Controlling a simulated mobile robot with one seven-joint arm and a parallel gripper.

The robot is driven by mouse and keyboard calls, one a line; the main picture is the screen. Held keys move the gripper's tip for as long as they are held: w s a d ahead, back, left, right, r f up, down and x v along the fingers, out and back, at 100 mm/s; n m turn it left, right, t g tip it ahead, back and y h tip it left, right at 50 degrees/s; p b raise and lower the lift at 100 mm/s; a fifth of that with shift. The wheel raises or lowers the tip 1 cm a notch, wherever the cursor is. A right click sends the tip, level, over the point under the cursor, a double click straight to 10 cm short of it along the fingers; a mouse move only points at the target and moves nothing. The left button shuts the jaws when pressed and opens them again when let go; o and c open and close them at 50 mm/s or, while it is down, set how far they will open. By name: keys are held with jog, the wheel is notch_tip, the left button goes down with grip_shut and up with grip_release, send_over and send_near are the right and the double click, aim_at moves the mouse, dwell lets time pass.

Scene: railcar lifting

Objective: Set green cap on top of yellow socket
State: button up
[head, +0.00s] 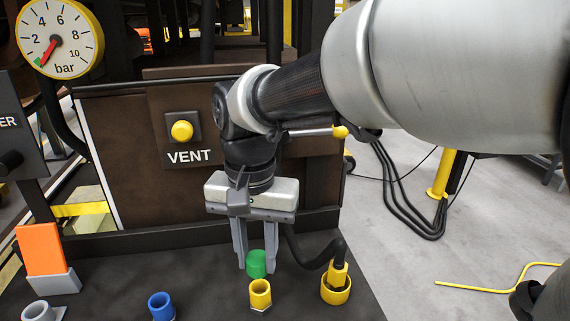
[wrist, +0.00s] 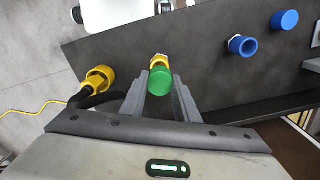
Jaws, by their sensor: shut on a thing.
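The green cap (head: 256,263) is held between the two fingers of my gripper (head: 255,258), which points down. It also shows in the wrist view (wrist: 159,83) between the fingertips. The yellow socket (head: 260,294) stands upright on the dark bench, open at the top, just in front of and below the cap in the head view. In the wrist view the yellow socket (wrist: 158,61) shows behind the cap, which hides part of it. The cap appears apart from the socket; the exact gap is hard to tell.
A black cable runs into a yellow fitting (head: 336,290) right of the socket. A blue socket (head: 161,306) stands left, with a blue cap (wrist: 285,19) beyond it. An orange block (head: 40,250) sits in a grey holder at far left. A panel with a yellow VENT button (head: 182,131) rises behind.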

aim_at(258, 270)
jog(key=shift+f, duration=1.85)
jog(key=shift+f, duration=0.1)
jog(key=shift+f+b, duration=0.4)
jog(key=shift+b, duration=0.05)
jog(key=o, duration=1)
